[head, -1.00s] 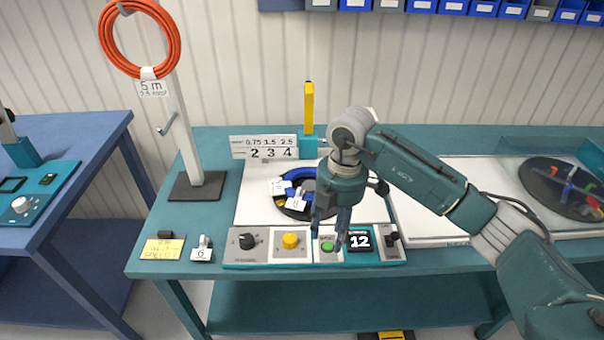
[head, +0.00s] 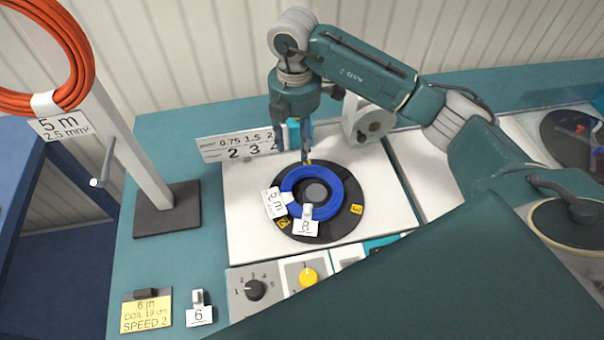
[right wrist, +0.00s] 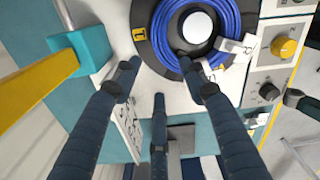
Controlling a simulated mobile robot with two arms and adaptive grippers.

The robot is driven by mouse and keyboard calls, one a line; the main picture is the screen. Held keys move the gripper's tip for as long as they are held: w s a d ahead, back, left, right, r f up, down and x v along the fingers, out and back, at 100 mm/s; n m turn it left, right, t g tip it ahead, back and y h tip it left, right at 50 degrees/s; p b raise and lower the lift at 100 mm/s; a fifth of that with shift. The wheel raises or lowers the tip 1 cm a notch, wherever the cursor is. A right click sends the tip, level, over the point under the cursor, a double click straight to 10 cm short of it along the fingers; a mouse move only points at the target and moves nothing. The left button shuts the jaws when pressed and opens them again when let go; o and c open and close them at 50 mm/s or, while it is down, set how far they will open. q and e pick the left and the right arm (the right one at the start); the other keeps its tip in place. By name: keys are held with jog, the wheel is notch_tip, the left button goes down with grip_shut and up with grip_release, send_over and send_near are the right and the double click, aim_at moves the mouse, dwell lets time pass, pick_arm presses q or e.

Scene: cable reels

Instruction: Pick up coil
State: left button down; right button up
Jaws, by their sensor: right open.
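A blue cable coil (head: 347,187) lies flat on a black round turntable (head: 345,228) around a grey hub, with a "5 m" label and a clip tag reading 8. In the right wrist view the coil (right wrist: 240,24) circles a white-topped hub. My right gripper (head: 293,154) points down at the back left edge of the coil. In the right wrist view its spread fingers (right wrist: 160,72) hold nothing, and one fingertip overlaps the coil's edge; contact cannot be told. My left gripper is not seen.
An orange coil (head: 40,50) hangs on a post (head: 140,165) at left. A number plate (head: 235,148) stands behind the turntable; a control panel with a yellow knob (head: 307,277) is in front. A yellow note (head: 146,312) and a tag 6 (head: 199,314) lie front left.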

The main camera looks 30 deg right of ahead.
aim_at(298, 169)
jog(key=f, duration=0.2)
jog(key=f+p, duration=0.1)
jog(key=shift+s+f, duration=0.3)
jog(key=shift+f, duration=0.75)
jog(key=f+p, duration=0.1)
jog(key=f, duration=0.2)
jog(key=f+p, duration=0.1)
jog(key=shift+w+d+f+p, duration=0.15)
jog(key=shift+w+f+p, duration=0.05)
jog(key=shift+w+p, duration=0.1)
jog(key=shift+f, duration=0.45)
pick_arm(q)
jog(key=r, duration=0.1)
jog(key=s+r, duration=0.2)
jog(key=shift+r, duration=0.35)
pick_arm(e)
grip_shut()
